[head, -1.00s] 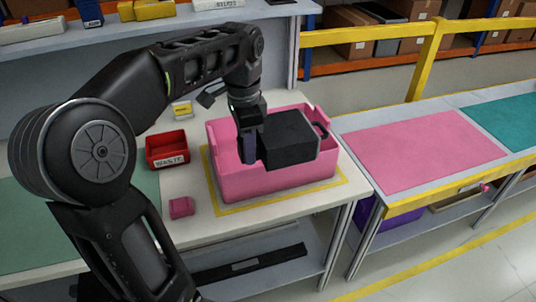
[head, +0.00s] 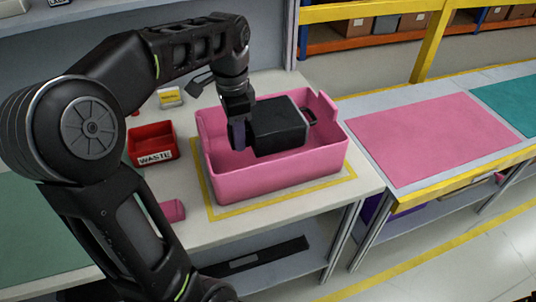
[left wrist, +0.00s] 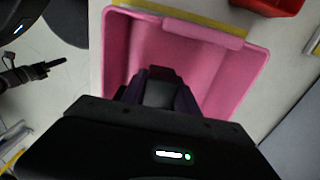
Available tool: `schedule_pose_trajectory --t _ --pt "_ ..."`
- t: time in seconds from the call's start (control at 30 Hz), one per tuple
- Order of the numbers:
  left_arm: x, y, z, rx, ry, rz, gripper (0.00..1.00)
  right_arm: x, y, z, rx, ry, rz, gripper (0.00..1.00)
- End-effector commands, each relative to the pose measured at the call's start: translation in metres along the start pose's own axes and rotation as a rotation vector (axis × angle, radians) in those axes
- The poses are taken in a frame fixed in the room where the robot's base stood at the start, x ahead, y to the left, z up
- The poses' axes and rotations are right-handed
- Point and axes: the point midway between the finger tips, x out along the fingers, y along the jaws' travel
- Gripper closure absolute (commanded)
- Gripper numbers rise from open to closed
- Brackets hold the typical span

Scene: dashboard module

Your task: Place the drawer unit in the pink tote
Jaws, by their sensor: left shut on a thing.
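The pink tote (head: 270,178) stands on the white table inside a yellow outline. The drawer unit (head: 279,127), a black box with a small loop handle at its right side, is in the tote's opening, its upper part showing above the near wall. My left gripper (head: 239,133) is over the tote's left part, shut on the drawer unit's left side. In the left wrist view the tote (left wrist: 215,70) lies beyond the gripper (left wrist: 158,95); the dark unit is hard to make out there. Whether the unit touches the tote floor is hidden. My right gripper is not in view.
A red bin labelled WASTE (head: 152,147) stands left of the tote, with a small yellow and white box (head: 170,97) behind it. A small pink block (head: 173,210) lies near the table's front, partly behind my arm. A pink mat (head: 435,137) lies on the bench at right.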

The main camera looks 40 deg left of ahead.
Motion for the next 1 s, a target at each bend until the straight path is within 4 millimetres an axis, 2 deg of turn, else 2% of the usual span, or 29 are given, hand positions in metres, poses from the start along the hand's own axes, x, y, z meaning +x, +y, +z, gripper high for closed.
schedule_pose_trajectory --t 0.17,0.47,0.83,1.0 --pt "0.009 0.000 0.000 0.000 0.000 0.000 1.00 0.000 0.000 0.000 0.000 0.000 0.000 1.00" --pt "0.057 0.000 0.000 0.000 0.000 0.001 1.00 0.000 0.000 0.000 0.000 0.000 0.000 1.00" --pt "0.063 -0.001 -0.001 0.000 0.001 -0.001 1.00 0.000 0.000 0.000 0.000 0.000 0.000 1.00" --pt "0.082 0.000 0.000 0.000 -0.001 0.001 1.00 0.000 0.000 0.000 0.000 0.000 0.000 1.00"
